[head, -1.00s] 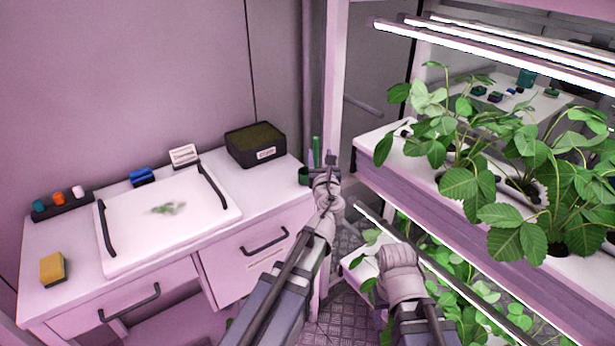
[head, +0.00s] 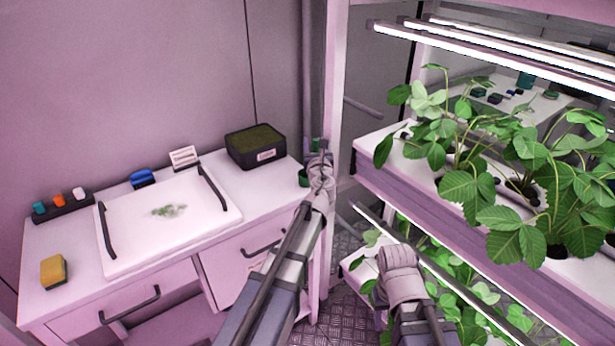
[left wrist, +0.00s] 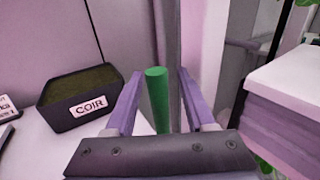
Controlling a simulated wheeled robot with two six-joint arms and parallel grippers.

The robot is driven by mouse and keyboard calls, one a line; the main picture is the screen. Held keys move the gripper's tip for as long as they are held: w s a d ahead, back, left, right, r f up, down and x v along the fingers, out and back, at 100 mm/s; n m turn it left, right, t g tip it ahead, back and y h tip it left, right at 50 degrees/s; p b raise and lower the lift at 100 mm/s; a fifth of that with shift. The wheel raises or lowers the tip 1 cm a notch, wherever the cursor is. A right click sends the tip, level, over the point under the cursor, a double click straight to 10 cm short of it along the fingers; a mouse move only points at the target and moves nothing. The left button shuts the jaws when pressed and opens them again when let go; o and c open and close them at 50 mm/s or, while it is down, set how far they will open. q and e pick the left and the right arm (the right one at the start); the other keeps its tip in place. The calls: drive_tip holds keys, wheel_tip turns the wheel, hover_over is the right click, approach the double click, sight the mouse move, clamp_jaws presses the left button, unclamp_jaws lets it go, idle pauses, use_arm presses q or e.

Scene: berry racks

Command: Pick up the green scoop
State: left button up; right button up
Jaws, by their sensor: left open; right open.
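The green scoop's upright handle (head: 315,145) shows at the back right corner of the white counter, partly covered by my left gripper (head: 320,154). A dark green rounded piece (head: 303,177) sits beside it; I cannot tell whether it is part of the scoop. In the left wrist view the green handle (left wrist: 158,98) stands between the two open fingers of my left gripper (left wrist: 158,88), with gaps on both sides. The handle's lower end is hidden by the gripper body. My right gripper (head: 398,258) is low by the rack, its fingers hidden by the wrist.
A black box labelled COIR (head: 256,148) stands on the counter left of the scoop. A white tray (head: 130,240), yellow sponge (head: 53,270) and blue item (head: 142,178) are farther left. A white post (head: 337,90) and plant rack (head: 430,210) are close on the right.

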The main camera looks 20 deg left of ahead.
use_arm(q)
drive_tip(key=shift+c, duration=0.2)
clamp_jaws()
drive_tip(key=shift+r, duration=0.1)
idle(0.4)
